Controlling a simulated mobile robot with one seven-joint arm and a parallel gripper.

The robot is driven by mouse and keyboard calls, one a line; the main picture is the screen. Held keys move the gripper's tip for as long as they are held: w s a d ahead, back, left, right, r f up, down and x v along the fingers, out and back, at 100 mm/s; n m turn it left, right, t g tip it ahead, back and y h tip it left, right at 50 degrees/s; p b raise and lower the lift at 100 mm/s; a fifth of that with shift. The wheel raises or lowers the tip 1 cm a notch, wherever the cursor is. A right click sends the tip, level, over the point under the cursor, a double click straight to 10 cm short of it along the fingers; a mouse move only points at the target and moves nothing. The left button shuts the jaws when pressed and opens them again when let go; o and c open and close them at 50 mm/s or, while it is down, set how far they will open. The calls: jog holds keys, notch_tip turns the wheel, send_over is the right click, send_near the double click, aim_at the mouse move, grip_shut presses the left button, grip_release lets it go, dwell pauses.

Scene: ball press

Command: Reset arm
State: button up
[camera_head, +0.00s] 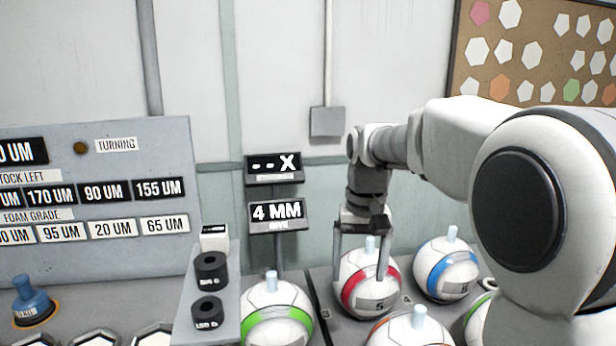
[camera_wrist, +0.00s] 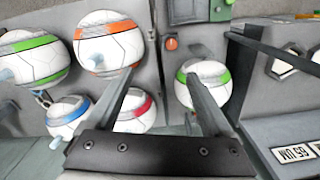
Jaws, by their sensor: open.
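My gripper (camera_head: 361,270) points down with its two fingers spread, empty. In the head view its fingers overlap the white ball with a red band (camera_head: 370,284), which carries a pale blue peg on top. In the wrist view the gripper (camera_wrist: 161,74) has bare grey surface between its fingertips. There the red-banded ball (camera_wrist: 139,106) is partly hidden behind the left finger. A green-banded ball (camera_wrist: 212,73) is partly behind the right finger. My arm reaches in from the right of the head view.
A blue-banded ball (camera_head: 446,268), an orange-banded ball (camera_head: 412,332) and a green-banded ball (camera_head: 278,318) stand nearby. Displays read "--X" (camera_head: 274,166) and "4 MM" (camera_head: 277,213).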

jog(key=s+d+r+t+p, duration=0.1)
jog(key=s+d+t, duration=0.1)
jog(key=s, duration=0.9)
jog(key=s+d+r+t+p, duration=0.1)
jog(key=s+d+t, duration=0.1)
jog(key=s, duration=0.8)
jog(key=shift+s+d+r+t, duration=0.25)
jog(key=shift+s+d+t, duration=0.15)
jog(key=shift+t, duration=0.4)
